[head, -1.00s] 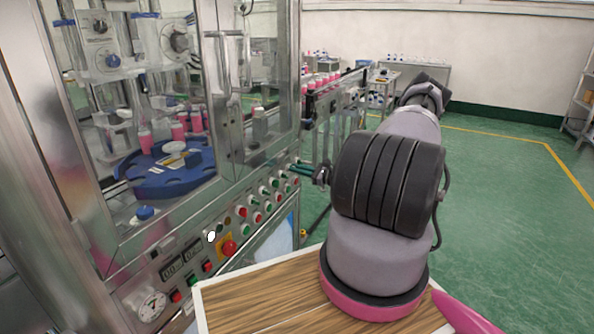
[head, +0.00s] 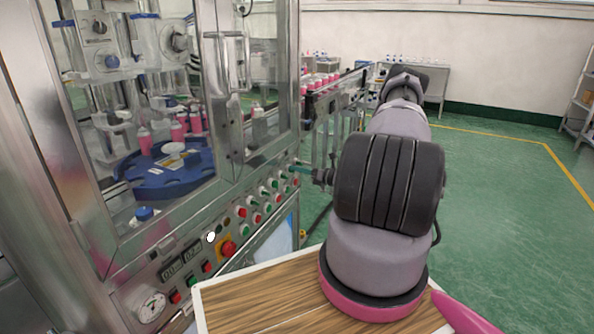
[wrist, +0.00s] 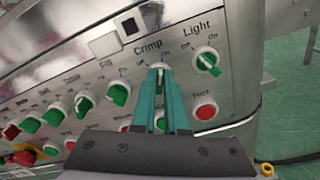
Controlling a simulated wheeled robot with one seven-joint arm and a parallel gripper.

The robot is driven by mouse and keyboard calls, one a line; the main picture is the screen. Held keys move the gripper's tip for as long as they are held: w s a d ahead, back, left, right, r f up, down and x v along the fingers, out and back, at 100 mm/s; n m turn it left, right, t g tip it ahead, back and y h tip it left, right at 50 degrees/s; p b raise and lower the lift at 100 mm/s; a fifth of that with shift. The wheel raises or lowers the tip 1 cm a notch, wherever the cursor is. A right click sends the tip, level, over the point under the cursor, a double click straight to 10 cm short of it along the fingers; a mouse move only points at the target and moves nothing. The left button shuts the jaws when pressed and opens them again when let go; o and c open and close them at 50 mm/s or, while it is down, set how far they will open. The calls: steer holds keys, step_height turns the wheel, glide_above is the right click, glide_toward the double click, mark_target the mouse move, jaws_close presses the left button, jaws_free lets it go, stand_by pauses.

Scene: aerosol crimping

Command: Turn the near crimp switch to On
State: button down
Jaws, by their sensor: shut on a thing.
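The crimp switch (wrist: 160,68) sits under the "Crimp" label on the steel panel, in the upper middle of the wrist view. My gripper (wrist: 161,76) has its teal fingers closed around the switch's knob. The fingers cover most of the knob, so I cannot tell its exact setting. "Off" and "On" marks show above it. In the head view my gripper (head: 300,168) is at the far right end of the panel's row of switches, small and partly hidden by my wrist.
A green light switch (wrist: 208,61) is close on the right, with a red button (wrist: 205,111) below it. Several green switches line the panel to the left. A red emergency stop (head: 229,248) is on the nearer panel. Green floor lies open to the right.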

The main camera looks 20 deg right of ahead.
steer(key=shift+d+m, duration=0.1)
steer(key=shift+m, duration=0.4)
steer(key=c, duration=0.9)
jaws_free()
steer(key=shift+c, duration=0.2)
steer(key=v, duration=1)
steer(key=shift+s+d, duration=0.25)
steer(key=shift+s, duration=0.05)
